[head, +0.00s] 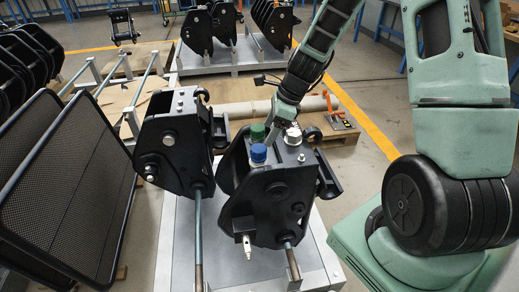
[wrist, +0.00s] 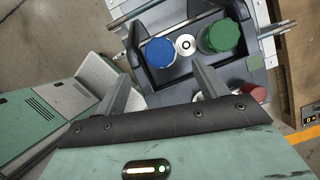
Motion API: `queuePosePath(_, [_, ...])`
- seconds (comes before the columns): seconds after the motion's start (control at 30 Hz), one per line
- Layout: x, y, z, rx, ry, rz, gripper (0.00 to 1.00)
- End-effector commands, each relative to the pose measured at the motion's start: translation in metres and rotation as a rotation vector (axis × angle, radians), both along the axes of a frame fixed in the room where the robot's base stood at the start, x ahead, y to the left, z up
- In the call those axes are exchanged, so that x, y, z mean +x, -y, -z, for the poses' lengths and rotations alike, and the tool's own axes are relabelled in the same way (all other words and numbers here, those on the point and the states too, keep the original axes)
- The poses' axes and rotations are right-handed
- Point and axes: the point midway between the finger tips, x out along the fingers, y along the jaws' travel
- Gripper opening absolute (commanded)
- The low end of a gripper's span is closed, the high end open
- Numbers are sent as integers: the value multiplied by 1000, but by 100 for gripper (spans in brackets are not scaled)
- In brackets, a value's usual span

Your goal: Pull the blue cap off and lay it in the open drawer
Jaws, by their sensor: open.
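The blue cap (head: 258,153) sits on top of the front black coupler (head: 270,195), on the side toward the camera. In the wrist view the blue cap (wrist: 160,52) lies just beyond my fingertips, roughly between their lines. My gripper (head: 273,138) reaches down over the coupler's top from behind. In the wrist view my gripper (wrist: 161,68) is open with nothing between its fingers. Whether a finger touches the cap cannot be told. I cannot make out an open drawer in either view.
A green cap (wrist: 223,36) stands close to the blue one, with a silver fitting (wrist: 186,44) between them. A red cap (wrist: 252,92) is beside my right finger. A second coupler (head: 175,140) stands at left, and mesh panels (head: 70,190) stand farther left.

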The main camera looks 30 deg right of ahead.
Motion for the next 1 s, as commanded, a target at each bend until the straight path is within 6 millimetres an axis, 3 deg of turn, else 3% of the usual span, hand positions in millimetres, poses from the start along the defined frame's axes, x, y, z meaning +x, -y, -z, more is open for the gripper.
queuePosePath(0.1, [5,-8,24,3,-3,-2,72])
queuePosePath(0.4, [15,-23,68,2,-2,-1,72])
queuePosePath(0.6, [19,-28,80,0,1,-2,72])
queuePosePath(0.9, [19,-28,82,-1,1,-1,72])
queuePosePath(0.93, [19,-28,82,-1,1,-1,69])
queuePosePath(1.0, [19,-28,82,0,1,-2,50])
